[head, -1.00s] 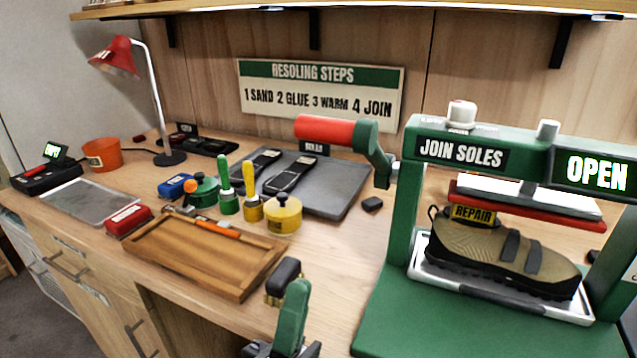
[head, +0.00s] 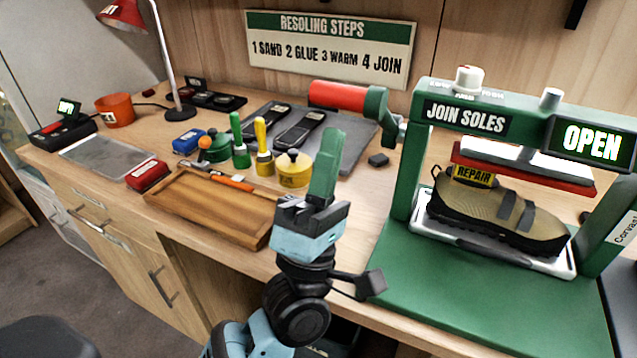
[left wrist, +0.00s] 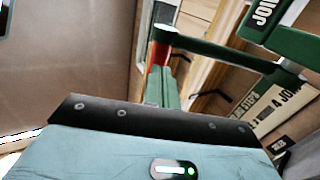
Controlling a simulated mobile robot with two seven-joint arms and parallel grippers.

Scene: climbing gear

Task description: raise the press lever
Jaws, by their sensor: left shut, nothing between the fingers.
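The green press (head: 405,180) stands at the right of the bench, and its display reads OPEN. Its lever has a red handle (head: 336,95) that sticks out to the left, joined by a green crank (head: 378,112). The red handle also shows in the left wrist view (left wrist: 154,66), partly behind my green fingers. My left gripper (head: 328,140) is upright, shut and empty, in front of and below the handle in the head view. A gap shows between fingertips and handle there; depth is hard to judge. My right gripper is not in view.
A shoe (head: 490,212) tagged REPAIR rests in the press under a red-edged plate. A wooden tray (head: 215,212) lies left of my gripper. Glue pots, brushes and a dark mat (head: 352,150) with two soles lie behind. A small dark block (head: 378,160) sits near the press.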

